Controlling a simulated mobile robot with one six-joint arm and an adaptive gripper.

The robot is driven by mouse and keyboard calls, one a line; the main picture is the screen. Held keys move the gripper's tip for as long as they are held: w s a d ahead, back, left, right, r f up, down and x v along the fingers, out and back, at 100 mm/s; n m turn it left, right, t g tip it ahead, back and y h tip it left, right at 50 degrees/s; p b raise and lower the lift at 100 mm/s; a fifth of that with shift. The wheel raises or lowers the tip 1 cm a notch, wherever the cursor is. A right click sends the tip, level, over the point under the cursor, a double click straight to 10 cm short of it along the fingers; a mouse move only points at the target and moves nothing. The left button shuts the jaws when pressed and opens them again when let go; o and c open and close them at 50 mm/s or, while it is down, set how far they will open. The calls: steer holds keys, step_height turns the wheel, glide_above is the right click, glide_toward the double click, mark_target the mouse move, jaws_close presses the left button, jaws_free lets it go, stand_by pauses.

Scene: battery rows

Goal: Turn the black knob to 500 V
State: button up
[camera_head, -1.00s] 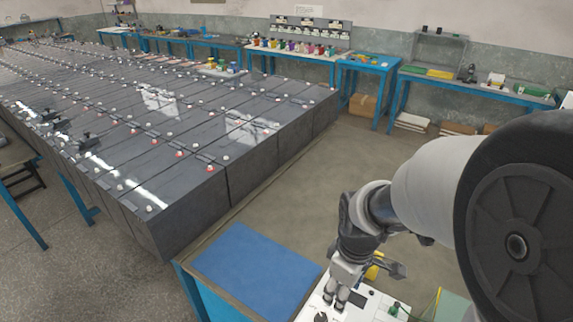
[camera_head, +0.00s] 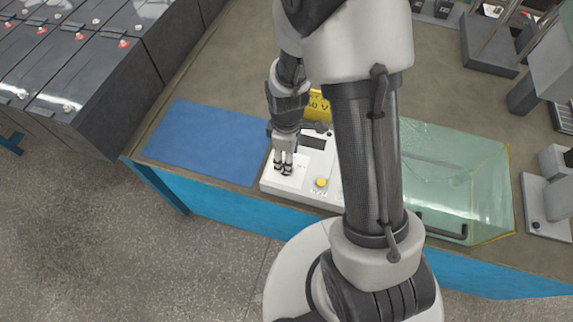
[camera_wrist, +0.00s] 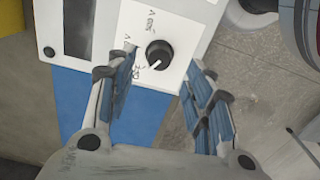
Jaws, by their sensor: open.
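The black knob (camera_wrist: 159,54) sits on the white panel (camera_wrist: 183,25) of an instrument, seen in the wrist view. Its white pointer line points down and slightly left in that view, toward a partly hidden printed label. A label reading like 500 V, upside down, lies above the knob; the others are hard to read. My gripper (camera_wrist: 162,62) is open, with one finger on each side of the knob and gaps visible between them. In the head view my gripper (camera_head: 284,168) points down over the left end of the white instrument (camera_head: 268,186), hiding the knob.
A blue mat (camera_head: 205,142) lies left of the instrument. A yellow knob (camera_head: 321,182) is on the instrument, and a yellow sign (camera_head: 318,105) stands behind it. A clear greenish box (camera_head: 460,170) is at the right. Black battery blocks (camera_head: 85,75) stand at the upper left.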

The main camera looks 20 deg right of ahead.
steer(key=shift+f+b, duration=0.55)
steer(key=shift+f, duration=1.7)
steer(key=shift+c, duration=0.2)
steer(key=c, duration=1)
